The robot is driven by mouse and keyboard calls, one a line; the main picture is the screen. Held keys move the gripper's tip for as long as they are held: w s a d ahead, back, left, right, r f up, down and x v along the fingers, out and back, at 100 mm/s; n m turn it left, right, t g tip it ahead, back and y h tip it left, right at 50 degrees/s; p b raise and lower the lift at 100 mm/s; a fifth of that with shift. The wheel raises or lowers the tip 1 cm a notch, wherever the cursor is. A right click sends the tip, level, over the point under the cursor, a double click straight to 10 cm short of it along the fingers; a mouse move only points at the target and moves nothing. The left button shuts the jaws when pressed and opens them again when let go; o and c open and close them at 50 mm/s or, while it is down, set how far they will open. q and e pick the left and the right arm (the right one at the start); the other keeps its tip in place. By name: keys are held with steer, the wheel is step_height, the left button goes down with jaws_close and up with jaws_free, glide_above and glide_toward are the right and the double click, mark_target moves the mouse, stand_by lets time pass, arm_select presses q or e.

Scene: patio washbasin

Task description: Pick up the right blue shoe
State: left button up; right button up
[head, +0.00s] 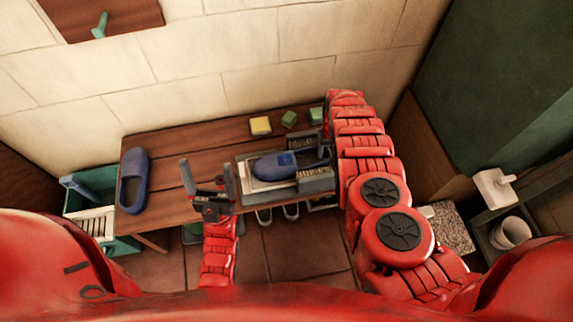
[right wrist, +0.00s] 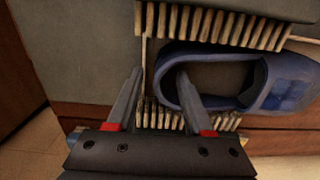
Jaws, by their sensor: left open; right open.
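A blue shoe (head: 275,165) sits in a grey brush holder (head: 318,186) on the bench. In the right wrist view the same shoe (right wrist: 285,88) lies between two rows of bristles, its heel toward my right gripper (right wrist: 158,74). That gripper is open, with one finger over the shoe's opening and the other outside the heel; I cannot tell whether they touch it. In the head view my right arm partly hides this gripper. Another blue shoe (head: 134,180) lies at the bench's left end. My left gripper (head: 209,180) is open and empty between the two shoes.
The wooden bench (head: 185,150) stands against a tiled wall. Yellow (head: 260,126) and green (head: 289,119) blocks lie along its back. A teal crate (head: 95,185) is at the left. A cup (head: 510,232) stands at the far right. The bench's back left is clear.

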jaws_close()
steer(key=shift+r, duration=0.1)
stand_by(1.2)
